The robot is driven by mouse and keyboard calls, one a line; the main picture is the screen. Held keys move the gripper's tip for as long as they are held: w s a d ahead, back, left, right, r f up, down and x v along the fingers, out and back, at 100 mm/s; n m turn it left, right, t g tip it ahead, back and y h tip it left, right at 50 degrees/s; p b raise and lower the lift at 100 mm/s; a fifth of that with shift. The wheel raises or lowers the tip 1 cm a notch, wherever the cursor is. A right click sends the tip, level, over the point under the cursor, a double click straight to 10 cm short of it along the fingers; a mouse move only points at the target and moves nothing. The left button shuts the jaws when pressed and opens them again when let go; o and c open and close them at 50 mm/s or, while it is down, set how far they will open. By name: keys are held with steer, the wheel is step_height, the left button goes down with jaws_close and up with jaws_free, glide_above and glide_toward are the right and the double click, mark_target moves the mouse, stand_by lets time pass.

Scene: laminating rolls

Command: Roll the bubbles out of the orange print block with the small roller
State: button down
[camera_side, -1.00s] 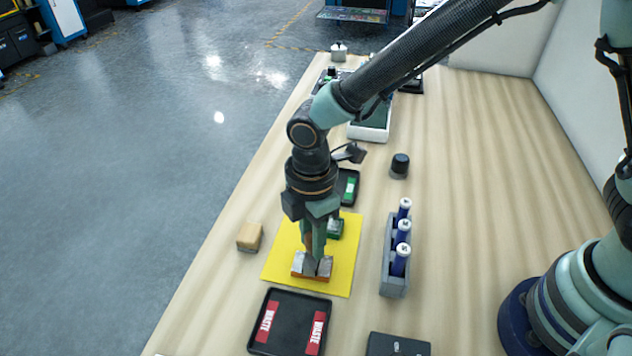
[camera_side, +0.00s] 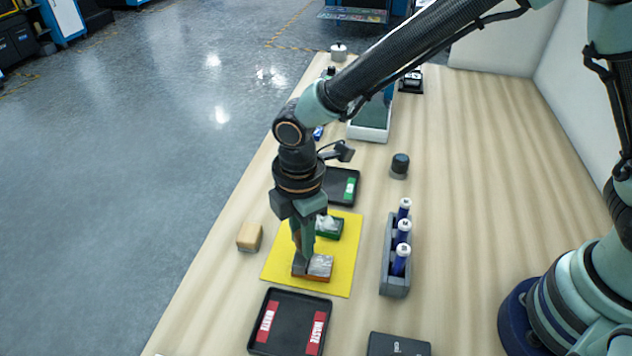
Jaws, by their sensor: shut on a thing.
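The orange print block (camera_side: 318,276) lies near the front of the yellow mat (camera_side: 343,270), with a silvery grey film on top. My gripper (camera_side: 303,262) points down over the left part of this block, its tips at or just above the film. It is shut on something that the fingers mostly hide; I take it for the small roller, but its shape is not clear. A green block (camera_side: 329,230) with a crumpled pale top sits behind on the same mat.
A black waste tray (camera_side: 288,325) with red labels stands in front. A grey rack (camera_side: 393,279) holds several blue rollers at right. A tan block (camera_side: 249,237) lies left of the mat. A black tray with a green label (camera_side: 350,189) is behind.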

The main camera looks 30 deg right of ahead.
steer(key=shift+s+d+f, duration=0.1)
steer(key=shift+s+d, duration=0.6)
steer(key=shift+d, duration=0.1)
steer(key=shift+s+d, duration=0.6)
steer(key=shift+r, duration=0.25)
steer(key=shift+r, duration=2.95)
steer(key=w+d+r+m, duration=0.1)
steer(key=d+r+m, duration=0.2)
steer(key=d+m, duration=0.6)
steer(key=w+d+r+m, duration=0.1)
steer(key=d+r+m, duration=0.2)
steer(key=d+m, duration=0.6)
steer(key=d, duration=0.6)
steer(key=shift+w, duration=0.35)
